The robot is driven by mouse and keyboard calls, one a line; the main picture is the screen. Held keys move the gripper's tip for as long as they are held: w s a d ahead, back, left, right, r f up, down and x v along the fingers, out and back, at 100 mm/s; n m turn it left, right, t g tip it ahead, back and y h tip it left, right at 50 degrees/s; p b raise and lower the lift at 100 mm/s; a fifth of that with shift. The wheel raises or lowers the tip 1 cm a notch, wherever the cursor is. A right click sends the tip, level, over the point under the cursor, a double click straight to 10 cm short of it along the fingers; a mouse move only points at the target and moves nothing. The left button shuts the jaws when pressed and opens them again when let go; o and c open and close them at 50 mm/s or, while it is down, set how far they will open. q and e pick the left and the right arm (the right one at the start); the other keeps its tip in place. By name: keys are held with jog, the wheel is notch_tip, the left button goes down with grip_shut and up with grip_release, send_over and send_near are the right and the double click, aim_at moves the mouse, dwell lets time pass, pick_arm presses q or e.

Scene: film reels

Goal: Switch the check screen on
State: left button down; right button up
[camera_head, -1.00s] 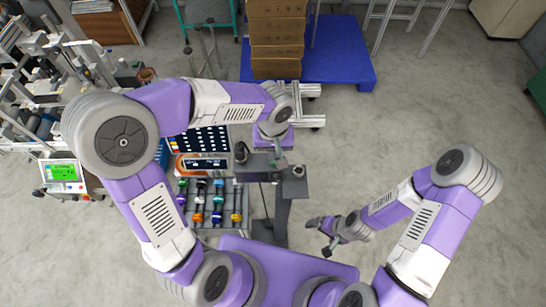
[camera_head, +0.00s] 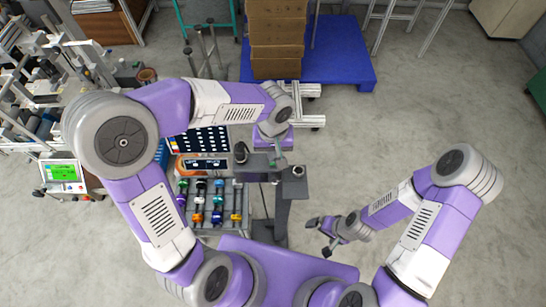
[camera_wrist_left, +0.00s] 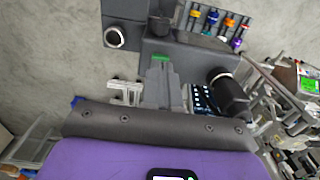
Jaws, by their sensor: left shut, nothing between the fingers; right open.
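My left gripper (camera_head: 277,158) points down over a dark grey stand (camera_head: 262,164). In the left wrist view its shut, empty fingers (camera_wrist_left: 160,70) end close to a small green piece (camera_wrist_left: 160,57) on the stand; I cannot tell whether they touch it. A dark panel with rows of light marks (camera_head: 213,139) stands left of the gripper, partly behind my arm; part of it shows in the left wrist view (camera_wrist_left: 203,100). I cannot tell which display is the check screen. My right gripper (camera_head: 328,235) is open and empty, away from the stand.
A black cylinder (camera_head: 241,152) and a round knob-like part (camera_head: 298,170) flank the gripper on the stand. A rack of coloured reels (camera_head: 209,204) is nearer to me. A lit green display (camera_head: 63,173) stands far left. The floor at right is clear.

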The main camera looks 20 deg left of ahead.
pick_arm(q)
jog(key=shift+f+b, duration=0.95)
jog(key=shift+f, duration=0.05)
dwell(0.8)
jog(key=shift+r, duration=0.15)
jog(key=shift+r+p, duration=2.6)
jog(key=shift+r, duration=0.85)
jog(key=shift+f, duration=0.1)
